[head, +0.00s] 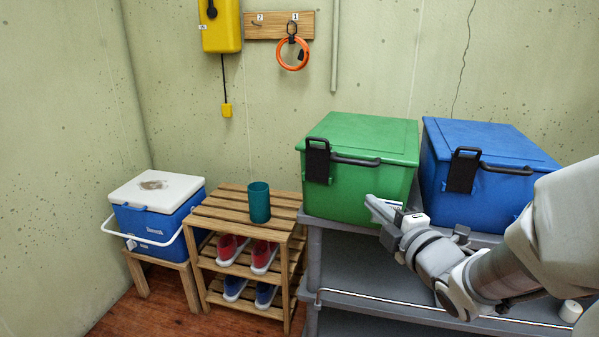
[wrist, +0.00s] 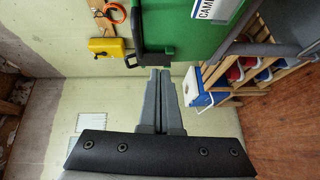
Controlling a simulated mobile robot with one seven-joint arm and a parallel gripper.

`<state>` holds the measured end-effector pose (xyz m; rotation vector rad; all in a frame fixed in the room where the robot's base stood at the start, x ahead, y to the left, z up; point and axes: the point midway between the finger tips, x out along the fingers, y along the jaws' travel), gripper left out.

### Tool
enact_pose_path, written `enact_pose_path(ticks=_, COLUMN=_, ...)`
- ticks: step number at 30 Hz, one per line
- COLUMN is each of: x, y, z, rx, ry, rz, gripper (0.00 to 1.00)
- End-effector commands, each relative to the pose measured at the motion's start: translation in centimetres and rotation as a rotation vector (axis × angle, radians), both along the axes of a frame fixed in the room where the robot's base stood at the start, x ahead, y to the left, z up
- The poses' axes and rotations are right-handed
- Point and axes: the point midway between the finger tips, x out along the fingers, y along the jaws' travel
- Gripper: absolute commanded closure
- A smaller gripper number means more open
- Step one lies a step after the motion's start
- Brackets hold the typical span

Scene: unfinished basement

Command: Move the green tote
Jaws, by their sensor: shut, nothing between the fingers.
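The green tote (head: 350,190) stands upright on the top of a grey shelf unit (head: 325,232), with its lid shut. It has a black handle bar and a black latch on its front. My gripper (head: 370,203) is shut and empty, at the tote's front near its lower right; I cannot tell whether it touches. In the wrist view the shut fingers (wrist: 160,72) point at the green tote (wrist: 178,38), near its black handle. A white label with cut-off lettering shows on the tote there; in the head view my gripper covers part of the front.
A blue tote (head: 500,150) stands close to the right, partly behind my arm. A slatted wooden rack (head: 225,205) holds a teal cup (head: 259,202) and shoes. A blue-and-white cooler (head: 155,222) sits farther left. The wall is close behind; an orange ring (head: 281,58) hangs there.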

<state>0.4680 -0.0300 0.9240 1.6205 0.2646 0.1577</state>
Motion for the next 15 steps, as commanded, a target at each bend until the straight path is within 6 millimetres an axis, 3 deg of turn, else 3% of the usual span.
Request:
enact_pose_path(ticks=1, x=-0.1, y=0.2, z=-1.4, rx=-0.017, ry=-0.023, rz=0.023, gripper=1.0)
enact_pose_path(ticks=3, x=-0.2, y=0.6, z=-1.7, rx=-0.036, ry=-0.051, rz=0.049, gripper=1.0)
enact_pose_path(ticks=15, x=0.9, y=1.4, z=-1.0, rx=-0.046, ry=-0.072, rz=0.072, gripper=1.0)
